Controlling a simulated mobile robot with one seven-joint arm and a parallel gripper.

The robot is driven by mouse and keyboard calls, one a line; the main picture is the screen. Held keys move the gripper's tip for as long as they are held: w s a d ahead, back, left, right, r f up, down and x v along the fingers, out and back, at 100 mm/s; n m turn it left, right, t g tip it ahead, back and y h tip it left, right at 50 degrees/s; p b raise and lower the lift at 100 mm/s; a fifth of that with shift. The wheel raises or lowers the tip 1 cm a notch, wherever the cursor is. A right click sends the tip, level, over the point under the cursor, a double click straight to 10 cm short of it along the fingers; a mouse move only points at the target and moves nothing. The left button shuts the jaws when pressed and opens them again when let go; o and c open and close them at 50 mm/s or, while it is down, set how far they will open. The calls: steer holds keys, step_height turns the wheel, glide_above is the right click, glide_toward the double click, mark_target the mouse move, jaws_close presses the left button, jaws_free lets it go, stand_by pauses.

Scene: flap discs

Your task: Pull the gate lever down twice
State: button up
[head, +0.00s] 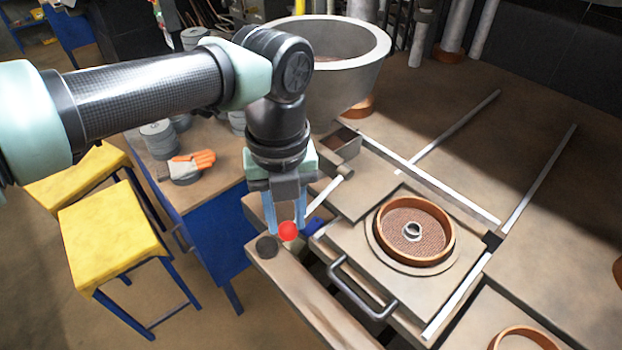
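The gate lever (327,190) is a pale rod that slopes down and left from a grey-green pivot end below the big hopper. A round red knob (288,231) appears to be its near end, though my gripper hides part of the rod. My gripper (285,226) points down with its two blue fingers apart. The red knob shows between and slightly below the fingertips. I cannot tell whether the fingers press on it.
A grey hopper (375,45) stands behind. A round brown mould (380,225) with mesh and a metal ring sits on a plate with a handle (350,285). A black knob (267,247) is near my fingers. Left are a glove (193,162) and yellow stools (105,235).

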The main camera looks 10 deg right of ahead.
step_height(320, 180, up, 10)
steer(key=p, duration=0.5)
steer(key=shift+p, duration=0.35)
stand_by(0.5)
steer(key=shift+f+b, duration=4.45)
steer(key=shift+f, duration=0.85)
steer(key=shift+r, duration=0.15)
steer(key=shift+a+r+p, duration=0.15)
steer(key=shift+r+p, duration=1.1)
steer(key=shift+r, duration=0.4)
step_height(320, 180, up, 7)
steer(key=p, duration=0.4)
